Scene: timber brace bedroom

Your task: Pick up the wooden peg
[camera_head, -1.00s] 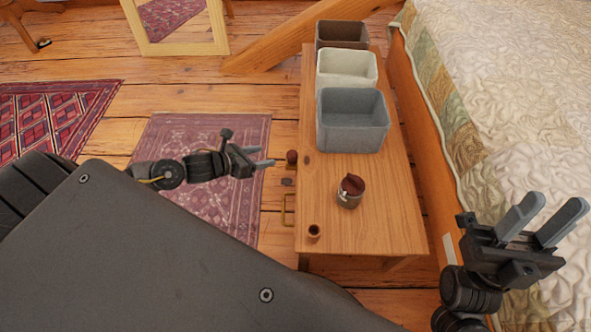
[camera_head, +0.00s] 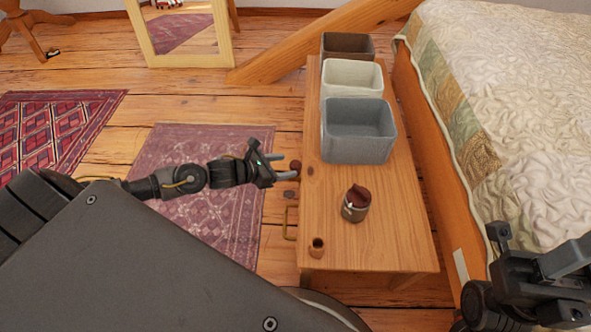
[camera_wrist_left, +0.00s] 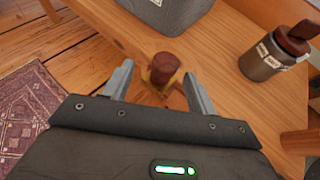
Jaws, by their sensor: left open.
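The wooden peg (camera_head: 296,164) is a short reddish-brown cylinder at the left edge of the wooden bench (camera_head: 385,235). In the left wrist view the peg (camera_wrist_left: 163,68) stands between and slightly beyond the fingertips, with a yellowish piece at its foot. My left gripper (camera_head: 289,167) is open and reaches the peg from the left. In its wrist view, the fingers (camera_wrist_left: 160,72) lie on either side of it with visible gaps. My right gripper (camera_head: 535,250) is at the lower right beside the bed, partly cut off, with its fingers apart and nothing seen in them.
On the bench are a grey bin (camera_head: 357,150), a cream bin (camera_head: 351,78), a brown bin (camera_head: 347,44), a labelled jar (camera_head: 354,210) with a brown piece at its top, and a small brown cup-like item (camera_head: 317,248). The bed (camera_head: 500,110) borders the right.

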